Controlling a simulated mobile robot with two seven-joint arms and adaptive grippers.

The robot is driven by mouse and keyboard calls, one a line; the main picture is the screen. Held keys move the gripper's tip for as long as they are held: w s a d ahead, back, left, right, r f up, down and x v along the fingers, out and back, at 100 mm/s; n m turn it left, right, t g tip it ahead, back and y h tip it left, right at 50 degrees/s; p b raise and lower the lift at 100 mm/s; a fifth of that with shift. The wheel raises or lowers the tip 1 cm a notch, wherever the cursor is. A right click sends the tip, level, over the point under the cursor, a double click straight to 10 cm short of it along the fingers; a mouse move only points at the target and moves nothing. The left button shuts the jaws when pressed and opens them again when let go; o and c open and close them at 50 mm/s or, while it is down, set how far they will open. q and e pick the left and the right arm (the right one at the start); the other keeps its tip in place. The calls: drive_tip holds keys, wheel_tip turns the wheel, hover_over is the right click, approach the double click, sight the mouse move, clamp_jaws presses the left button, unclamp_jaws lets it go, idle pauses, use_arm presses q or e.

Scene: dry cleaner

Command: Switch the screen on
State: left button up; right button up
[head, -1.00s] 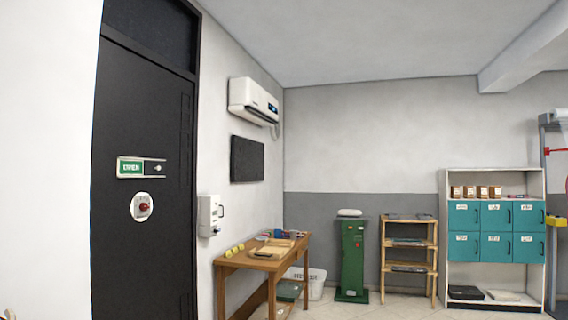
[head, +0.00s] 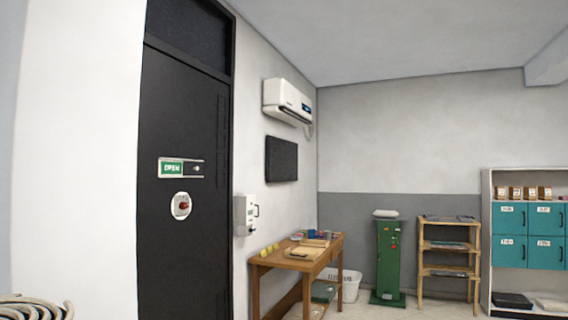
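A flat dark screen (head: 281,159) hangs on the left wall, below the white air conditioner and above the wooden table. Its face is black and shows no picture. I am some way off from it. No switch or remote for it can be made out at this size. Neither of my grippers is in the head view.
A black door (head: 185,100) with a green OPEN sign (head: 172,169) and a red button (head: 182,205) stands at the left. A wooden table (head: 285,262), a green pedestal (head: 389,262), a wooden rack (head: 448,270) and teal lockers (head: 528,235) line the room. Some floor shows between them.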

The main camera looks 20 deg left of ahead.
clamp_jaws()
idle(1.0)
